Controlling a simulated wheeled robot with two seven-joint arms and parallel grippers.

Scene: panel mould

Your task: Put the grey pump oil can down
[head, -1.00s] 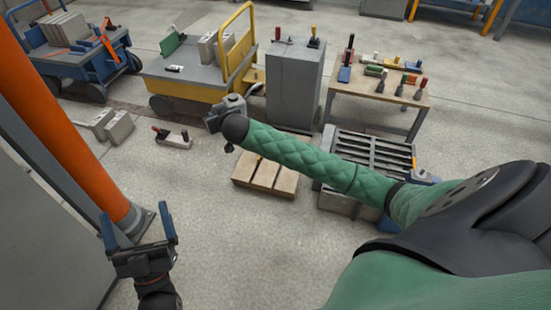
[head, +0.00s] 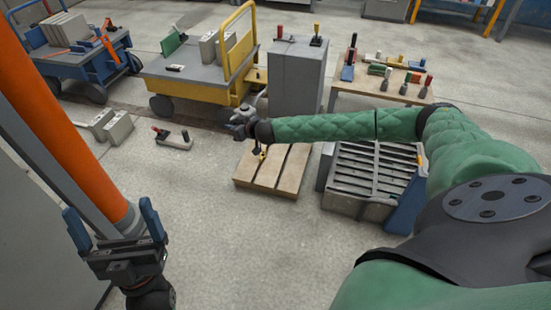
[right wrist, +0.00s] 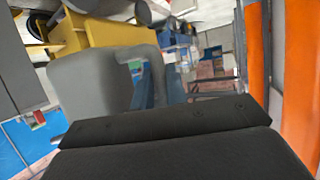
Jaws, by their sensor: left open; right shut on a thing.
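The grey pump oil can (head: 244,113) is at the end of my outstretched right arm in the head view, small and partly hidden by the gripper. My right gripper (head: 238,128) is shut on it and holds it in the air, between the yellow cart and the wooden pallet. In the right wrist view a large smooth grey body (right wrist: 110,75), apparently the can, lies close to the camera against the blue fingers. My left gripper (head: 113,228) is open and empty at the lower left, with its blue fingers apart.
A wooden pallet (head: 273,168) lies on the floor, beside a slatted grey crate (head: 370,175). A grey cabinet (head: 298,80), a yellow cart (head: 190,80) and a table (head: 382,91) with tools stand behind. An orange post (head: 60,120) rises at left. The front floor is clear.

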